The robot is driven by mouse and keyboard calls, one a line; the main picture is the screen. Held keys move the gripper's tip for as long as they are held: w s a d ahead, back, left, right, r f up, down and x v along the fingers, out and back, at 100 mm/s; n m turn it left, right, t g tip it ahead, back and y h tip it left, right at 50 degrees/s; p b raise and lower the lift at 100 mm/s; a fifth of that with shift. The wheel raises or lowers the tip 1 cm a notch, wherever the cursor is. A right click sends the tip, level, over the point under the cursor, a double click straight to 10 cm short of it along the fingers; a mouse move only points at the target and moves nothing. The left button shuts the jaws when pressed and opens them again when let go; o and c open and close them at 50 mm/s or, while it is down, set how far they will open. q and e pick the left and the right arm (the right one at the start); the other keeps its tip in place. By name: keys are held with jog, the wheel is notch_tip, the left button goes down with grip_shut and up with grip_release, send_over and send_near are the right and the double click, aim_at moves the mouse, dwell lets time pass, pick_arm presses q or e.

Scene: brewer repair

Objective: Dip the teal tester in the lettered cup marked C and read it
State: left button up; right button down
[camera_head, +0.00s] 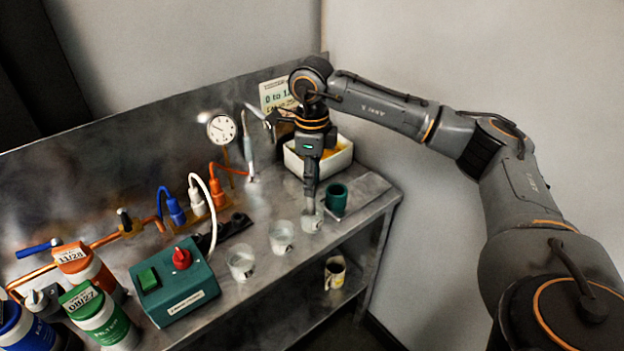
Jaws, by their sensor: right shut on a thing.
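My right gripper (311,183) points straight down over the rightmost clear cup (311,223), its fingertips at the cup's rim. It is shut on a slim thing that the fingers almost wholly hide; I take it for the teal tester, though no teal shows there. Two more clear cups stand in a row to the left, a middle one (282,240) and a left one (241,264). Each cup has a small dark mark, too small to read. A dark teal open holder (336,198) stands just right of the gripper. My left gripper is not in view.
A white bin (320,163) stands behind the gripper. A green box with a red knob (174,284) and several filter canisters (102,315) fill the left. A gauge (221,129) and pipes line the back. A mug (335,272) stands on the lower shelf.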

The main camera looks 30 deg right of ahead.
jog(key=shift+r+p, duration=1.9)
jog(key=shift+r, duration=1.15)
jog(key=shift+r+p, duration=0.1)
jog(key=shift+p, duration=0.25)
jog(key=g+p, duration=0.3)
jog(key=p, duration=0.2)
jog(key=shift+r, duration=0.15)
jog(key=shift+g+p, duration=0.7)
jog(key=shift+g, duration=0.2)
jog(key=shift+g+p, duration=0.6)
jog(key=shift+p, duration=0.6)
jog(key=shift+f+p, duration=0.2)
jog(key=shift+p, duration=0.1)
jog(key=shift+f, duration=0.1)
